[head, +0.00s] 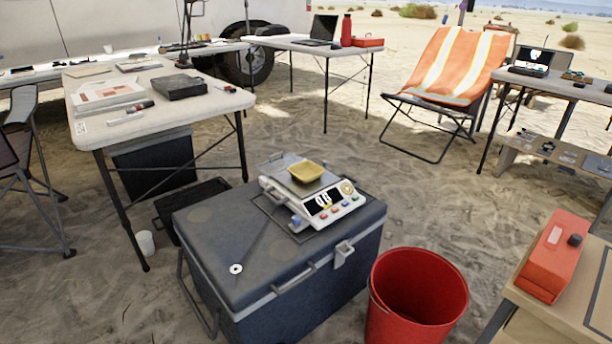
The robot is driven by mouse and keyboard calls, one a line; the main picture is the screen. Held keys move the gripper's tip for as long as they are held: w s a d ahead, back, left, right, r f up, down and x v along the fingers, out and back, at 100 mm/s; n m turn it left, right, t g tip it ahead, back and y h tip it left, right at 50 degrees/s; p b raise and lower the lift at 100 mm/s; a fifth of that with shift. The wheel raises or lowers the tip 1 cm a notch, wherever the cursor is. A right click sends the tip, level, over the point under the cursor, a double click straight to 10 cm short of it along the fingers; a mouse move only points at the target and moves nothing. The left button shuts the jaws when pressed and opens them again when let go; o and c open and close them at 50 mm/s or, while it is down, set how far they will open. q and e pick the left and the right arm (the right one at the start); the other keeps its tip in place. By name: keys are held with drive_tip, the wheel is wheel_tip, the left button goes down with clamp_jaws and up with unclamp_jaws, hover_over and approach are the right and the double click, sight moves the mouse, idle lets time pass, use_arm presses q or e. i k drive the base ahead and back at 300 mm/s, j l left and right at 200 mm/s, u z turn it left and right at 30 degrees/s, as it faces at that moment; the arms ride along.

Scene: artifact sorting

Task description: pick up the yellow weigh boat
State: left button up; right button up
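The yellow weigh boat (307,171) sits on the metal pan of a white digital scale (327,207). The scale stands on the lid of a dark grey cooler box (215,240) in the middle of the head view. The boat looks upright, and nothing touches it from above. I cannot see inside it well enough to tell its contents. Neither of my grippers shows in the head view.
A red bucket (417,292) stands on the sand right of the cooler. A small washer-like ring (236,268) lies on the lid. A table (97,127) with papers is at left; a red case (556,262) sits at right. Sand behind the cooler is open.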

sight(306, 171)
drive_tip(key=i+l+u, duration=0.1)
drive_tip(key=i+u, duration=0.15)
drive_tip(key=u, duration=0.15)
drive_tip(key=i+l+u, duration=0.15)
drive_tip(key=u, duration=0.3)
drive_tip(key=i+l+u, duration=0.25)
drive_tip(key=u, duration=0.15)
